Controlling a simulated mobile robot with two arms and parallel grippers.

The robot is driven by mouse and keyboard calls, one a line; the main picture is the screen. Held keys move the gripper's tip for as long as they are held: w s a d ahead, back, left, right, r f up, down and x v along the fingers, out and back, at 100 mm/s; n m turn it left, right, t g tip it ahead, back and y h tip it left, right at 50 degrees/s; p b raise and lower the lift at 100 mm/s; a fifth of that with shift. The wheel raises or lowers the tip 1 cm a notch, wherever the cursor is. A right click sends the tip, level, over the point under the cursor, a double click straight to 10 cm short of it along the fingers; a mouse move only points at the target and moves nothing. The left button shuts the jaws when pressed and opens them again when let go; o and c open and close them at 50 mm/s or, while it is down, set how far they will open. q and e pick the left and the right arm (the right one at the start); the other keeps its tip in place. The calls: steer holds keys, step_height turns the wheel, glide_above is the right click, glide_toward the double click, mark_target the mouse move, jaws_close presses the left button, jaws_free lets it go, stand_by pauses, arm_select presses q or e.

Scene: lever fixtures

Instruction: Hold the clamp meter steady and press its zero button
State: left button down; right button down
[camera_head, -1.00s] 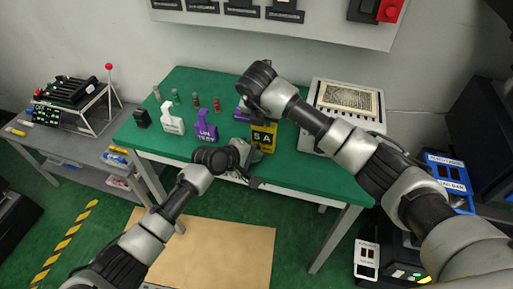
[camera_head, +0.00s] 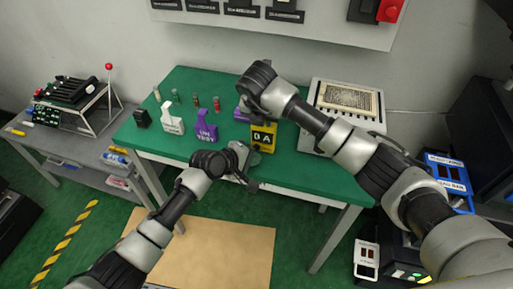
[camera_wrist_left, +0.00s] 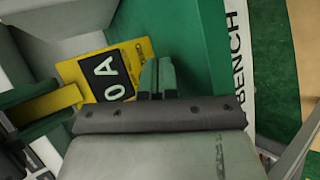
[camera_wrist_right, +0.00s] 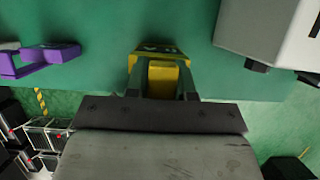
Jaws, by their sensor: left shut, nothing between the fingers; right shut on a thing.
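The clamp meter (camera_head: 263,138) is a yellow unit with a black display that reads "0 A", standing on the green bench. It also shows in the left wrist view (camera_wrist_left: 108,76) and, from above, in the right wrist view (camera_wrist_right: 163,73). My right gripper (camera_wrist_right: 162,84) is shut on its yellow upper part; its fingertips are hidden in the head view. My left gripper (camera_wrist_left: 158,76) is shut and empty, its fingertips close beside the display; I cannot tell if they touch the meter. The zero button cannot be made out.
A purple stand (camera_head: 206,128) and a white stand (camera_head: 172,122) are left of the meter on the green bench (camera_head: 190,84). A purple piece (camera_head: 241,115) shows beside the right gripper. A pale device (camera_head: 357,122) stands to the right. The bench's front edge is close.

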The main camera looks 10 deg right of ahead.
arm_select(q)
steer(key=shift+s, duration=0.1)
steer(key=shift+s+a, duration=0.35)
steer(key=shift+s, duration=0.4)
steer(key=shift+s+a, duration=0.3)
steer(key=shift+s, duration=0.5)
steer(key=shift+s+a, duration=0.35)
steer(key=shift+s, duration=0.4)
arm_select(e)
steer(key=c, duration=0.9)
jaws_free()
